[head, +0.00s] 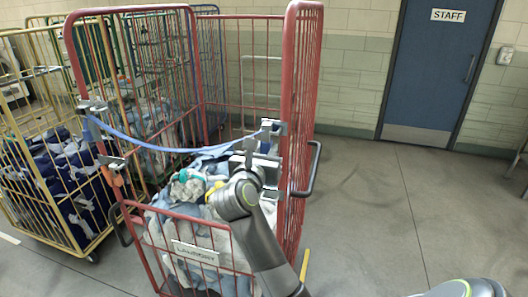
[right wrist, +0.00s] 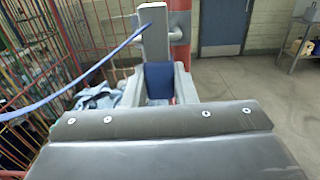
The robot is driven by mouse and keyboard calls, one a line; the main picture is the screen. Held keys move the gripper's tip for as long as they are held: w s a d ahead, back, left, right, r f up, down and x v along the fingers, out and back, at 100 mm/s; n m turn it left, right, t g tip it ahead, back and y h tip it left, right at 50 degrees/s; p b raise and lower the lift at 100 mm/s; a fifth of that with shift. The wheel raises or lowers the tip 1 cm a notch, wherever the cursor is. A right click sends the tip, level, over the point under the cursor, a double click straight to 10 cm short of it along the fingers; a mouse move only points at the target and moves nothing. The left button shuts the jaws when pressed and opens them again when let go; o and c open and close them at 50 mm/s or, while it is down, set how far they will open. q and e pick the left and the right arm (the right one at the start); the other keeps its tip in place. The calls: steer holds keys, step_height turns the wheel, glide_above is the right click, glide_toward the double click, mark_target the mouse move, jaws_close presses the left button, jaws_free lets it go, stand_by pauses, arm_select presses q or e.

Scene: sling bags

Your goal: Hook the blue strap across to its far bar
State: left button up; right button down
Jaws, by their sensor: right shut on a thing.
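The blue strap (head: 175,149) spans the open front of the red laundry cage, sagging slightly. Its left end meets a grey bracket (head: 92,106) on the left red post. Its right end reaches the grey fitting (head: 277,127) on the right red post (head: 288,85). My right gripper (head: 262,150) is at that fitting, shut on the strap's end. In the right wrist view, a dark blue piece (right wrist: 159,80) sits between the jaws, and the strap (right wrist: 85,73) runs to a tall grey plate (right wrist: 153,35) beside the red post (right wrist: 180,30). I cannot tell whether it is hooked there. My left gripper is not in view.
The cage holds grey and blue laundry (head: 190,215) behind a low front panel with a label (head: 195,253). A yellow cage (head: 45,190) with dark bundles stands at the left. Open floor (head: 385,220) lies to the right, before a blue door (head: 437,70).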

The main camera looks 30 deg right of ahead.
steer(key=shift+x, duration=1)
steer(key=shift+f, duration=0.1)
steer(key=shift+f+b, duration=0.55)
steer(key=shift+f, duration=0.4)
steer(key=c, duration=1.1)
jaws_free()
steer(key=shift+o, duration=0.3)
steer(key=o, duration=0.3)
steer(key=shift+o, duration=0.2)
